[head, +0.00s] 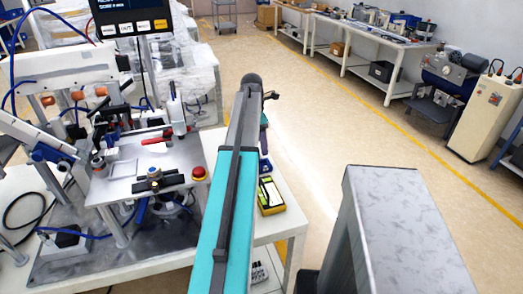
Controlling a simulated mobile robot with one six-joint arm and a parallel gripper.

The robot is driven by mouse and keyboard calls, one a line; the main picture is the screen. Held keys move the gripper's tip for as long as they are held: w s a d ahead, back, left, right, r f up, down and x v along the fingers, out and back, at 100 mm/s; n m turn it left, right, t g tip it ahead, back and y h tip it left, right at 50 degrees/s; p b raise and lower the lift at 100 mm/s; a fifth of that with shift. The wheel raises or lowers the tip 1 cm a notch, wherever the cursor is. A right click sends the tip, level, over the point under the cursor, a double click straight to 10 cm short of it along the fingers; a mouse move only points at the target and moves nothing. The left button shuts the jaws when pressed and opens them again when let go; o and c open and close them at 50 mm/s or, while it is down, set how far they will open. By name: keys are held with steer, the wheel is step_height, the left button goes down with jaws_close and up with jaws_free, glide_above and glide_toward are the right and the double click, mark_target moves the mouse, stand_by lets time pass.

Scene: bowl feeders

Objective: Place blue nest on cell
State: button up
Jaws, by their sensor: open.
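The cell stands at the left of the head view, with a light metal plate (122,187) carrying small fixtures, above a metal base (82,262). I cannot clearly make out the blue nest. A small blue item (265,165) lies on the white bench just right of my arm, partly hidden by it; I cannot tell whether it is the nest. My teal and grey arm reaches forward through the middle of the view, between the cell and that blue item. I cannot make out the jaws of my gripper; the arm's far end is small and dark.
A yellow and black device (270,196) lies on the white bench (287,222), close to my arm. A red stop button (199,173) sits at the plate's right edge. A screen (132,17) stands above the cell. Open floor (310,130) lies to the right, before the back benches.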

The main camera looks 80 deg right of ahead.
steer(key=shift+w+r, duration=0.1)
steer(key=shift+r, duration=1.1)
